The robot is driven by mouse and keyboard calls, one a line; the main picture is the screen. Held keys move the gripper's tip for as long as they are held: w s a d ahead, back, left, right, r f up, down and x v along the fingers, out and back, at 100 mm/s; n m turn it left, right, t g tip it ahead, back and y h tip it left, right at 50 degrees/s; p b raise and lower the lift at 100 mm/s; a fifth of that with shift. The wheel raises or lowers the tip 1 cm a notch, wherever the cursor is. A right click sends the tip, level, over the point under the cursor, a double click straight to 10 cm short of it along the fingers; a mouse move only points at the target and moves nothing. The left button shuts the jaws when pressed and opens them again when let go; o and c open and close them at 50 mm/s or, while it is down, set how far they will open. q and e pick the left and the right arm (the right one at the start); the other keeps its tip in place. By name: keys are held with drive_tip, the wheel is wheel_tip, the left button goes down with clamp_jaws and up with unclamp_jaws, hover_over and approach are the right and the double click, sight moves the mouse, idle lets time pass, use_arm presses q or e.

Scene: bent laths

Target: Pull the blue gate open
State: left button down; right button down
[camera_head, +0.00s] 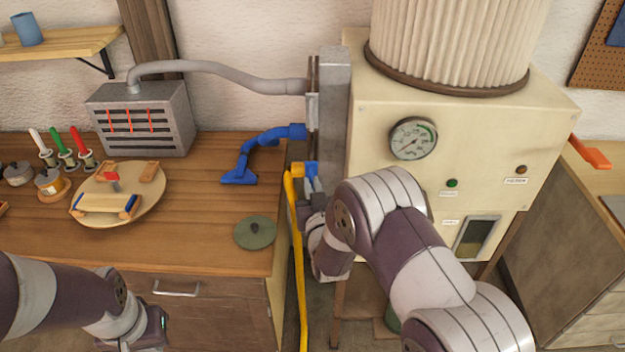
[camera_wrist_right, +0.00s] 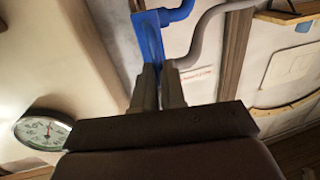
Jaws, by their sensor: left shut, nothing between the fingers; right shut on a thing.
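The blue gate (camera_wrist_right: 150,42) is a flat blue plate with a slot-like darker middle in the right wrist view. My right gripper (camera_wrist_right: 160,75) is shut on its near end. In the head view, the blue gate (camera_head: 312,178) shows as a small light-blue piece beside the machine's left side, just above my right gripper (camera_head: 314,195), which my own arm partly covers. How far the gate is drawn out cannot be told. My left gripper (camera_head: 156,330) is shut and empty at the bottom left, in front of the bench drawers.
A blue hose (camera_head: 262,142) and a yellow hose (camera_head: 299,250) run by the gate. A grey hose (camera_head: 215,70) passes above. The cream machine (camera_head: 380,185) with a gauge (camera_head: 413,139) stands right. The wooden bench (camera_head: 205,200) holds several small things and a green lid (camera_head: 255,233).

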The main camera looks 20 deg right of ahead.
drive_tip(key=shift+w+r, duration=0.1)
drive_tip(key=c, duration=1.2)
unclamp_jaws()
drive_tip(key=s+b, duration=0.1)
drive_tip(key=s, duration=0.3)
drive_tip(key=s+b, duration=0.1)
drive_tip(key=s, duration=0.3)
drive_tip(key=s+a+b, duration=0.1)
drive_tip(key=s, duration=0.3)
drive_tip(key=shift+s, duration=0.4)
